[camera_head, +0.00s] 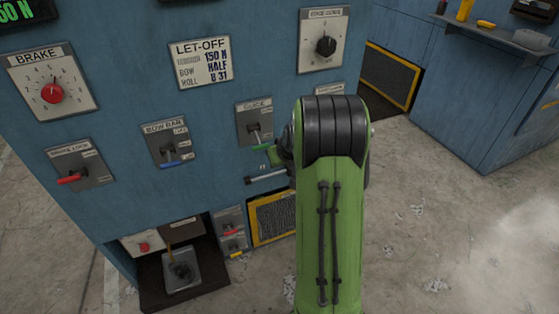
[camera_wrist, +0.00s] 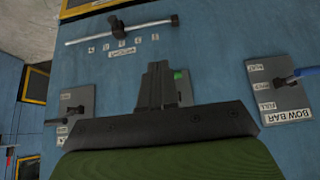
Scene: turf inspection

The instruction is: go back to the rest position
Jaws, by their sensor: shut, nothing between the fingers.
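My green arm stands in front of the blue panel in the head view and hides most of my gripper. In the wrist view my gripper (camera_wrist: 158,85) shows as dark fingers, shut and empty, in front of the panel. The GUIDE lever plate (camera_head: 255,122) is just left of the arm in the head view. Its green lever tip (camera_wrist: 178,75) shows right beside the fingers in the wrist view; I cannot tell whether they touch.
The BOW BAR lever (camera_head: 167,150) has a blue handle. The brake lock (camera_head: 72,177) has a red handle. A shelf (camera_head: 490,36) juts out at upper right. Concrete floor (camera_head: 430,220) is open at right.

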